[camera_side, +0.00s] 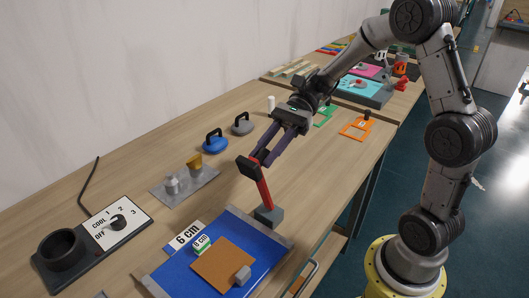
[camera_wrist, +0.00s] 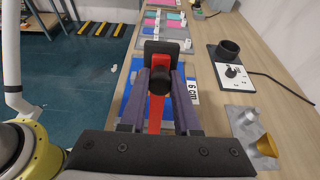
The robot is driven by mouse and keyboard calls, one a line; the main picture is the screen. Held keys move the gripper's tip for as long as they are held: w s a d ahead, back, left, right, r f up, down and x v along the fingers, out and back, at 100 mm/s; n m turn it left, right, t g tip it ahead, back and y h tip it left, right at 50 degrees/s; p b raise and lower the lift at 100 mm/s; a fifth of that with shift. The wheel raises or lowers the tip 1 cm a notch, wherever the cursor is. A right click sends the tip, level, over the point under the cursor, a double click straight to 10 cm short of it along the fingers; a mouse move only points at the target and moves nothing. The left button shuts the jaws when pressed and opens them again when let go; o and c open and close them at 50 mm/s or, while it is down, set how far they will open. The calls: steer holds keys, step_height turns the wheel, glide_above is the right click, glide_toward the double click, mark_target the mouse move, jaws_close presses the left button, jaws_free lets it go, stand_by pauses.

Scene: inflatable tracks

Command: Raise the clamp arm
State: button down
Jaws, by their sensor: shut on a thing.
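The clamp arm is a red bar (camera_side: 264,191) with a dark block (camera_side: 248,168) at its upper end. It rises steeply, slightly tilted, from a grey base block (camera_side: 267,215) beside the blue board. My gripper (camera_side: 262,159) has its two purple fingers on either side of the bar's upper part and is shut on it. In the wrist view the red bar (camera_wrist: 155,115) runs between the fingers of my gripper (camera_wrist: 160,82), with the dark block (camera_wrist: 161,48) beyond the fingertips. The exact contact is partly hidden by the fingers.
The blue board (camera_side: 170,278) holds an orange plate (camera_side: 222,264) and 6 cm labels. A metal plate with a brass funnel (camera_side: 194,163), curling-stone-like weights (camera_side: 215,143) and a dial panel (camera_side: 118,222) stand to the left. The table's right edge is close to the clamp base.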

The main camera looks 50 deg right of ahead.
steer(key=d+f+y, duration=0.1)
steer(key=d+y, duration=0.4)
steer(key=d, duration=0.2)
steer(key=shift+d, duration=0.35)
steer(key=shift+f, duration=0.15)
steer(key=c, duration=0.7)
jaws_free()
steer(key=shift+o, duration=0.4)
